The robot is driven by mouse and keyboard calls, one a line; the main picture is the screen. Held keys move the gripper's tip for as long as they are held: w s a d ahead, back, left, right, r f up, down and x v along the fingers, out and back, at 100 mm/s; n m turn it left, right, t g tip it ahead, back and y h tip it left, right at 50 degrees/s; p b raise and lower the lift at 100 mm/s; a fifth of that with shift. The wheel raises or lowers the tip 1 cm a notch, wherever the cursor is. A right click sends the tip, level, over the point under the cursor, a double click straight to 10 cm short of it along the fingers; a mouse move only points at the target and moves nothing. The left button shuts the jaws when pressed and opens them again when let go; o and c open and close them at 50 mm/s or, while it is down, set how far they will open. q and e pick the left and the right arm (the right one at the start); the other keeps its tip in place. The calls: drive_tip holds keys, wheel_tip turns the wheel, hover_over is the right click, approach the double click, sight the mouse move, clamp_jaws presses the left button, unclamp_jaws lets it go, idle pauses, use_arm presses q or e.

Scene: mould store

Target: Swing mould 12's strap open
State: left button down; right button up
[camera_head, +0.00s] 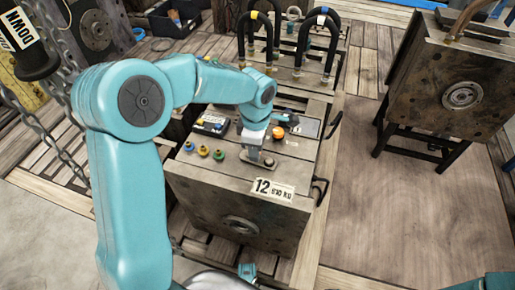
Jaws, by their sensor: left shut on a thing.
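Mould 12 (240,224) is a brown-grey steel block with a "12" and "510 KG" label on its top front edge. A short grey metal strap (259,160) lies on its top, with a dark round bolt head at its right end. My left gripper (254,152) reaches down from the left and is shut on the strap; the fingers hide part of it. My right gripper is out of view; only a bit of teal arm shows at the lower right.
Coloured hose fittings (203,151), an orange knob (278,132) and a dark box (211,123) sit on the mould's top. Black looped hoses (320,40) stand behind. Another mould (455,75) stands on a black stand at right.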

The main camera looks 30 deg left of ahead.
use_arm(q)
drive_tip(key=shift+s+n, duration=0.15)
drive_tip(key=shift+n, duration=0.25)
drive_tip(key=shift+r, duration=0.1)
drive_tip(key=c, duration=0.9)
unclamp_jaws()
wheel_tip(320, 180, up, 16)
drive_tip(key=p, duration=0.4)
drive_tip(key=shift+r+p, duration=0.15)
drive_tip(key=shift+p, duration=0.25)
drive_tip(key=shift+s, duration=0.1)
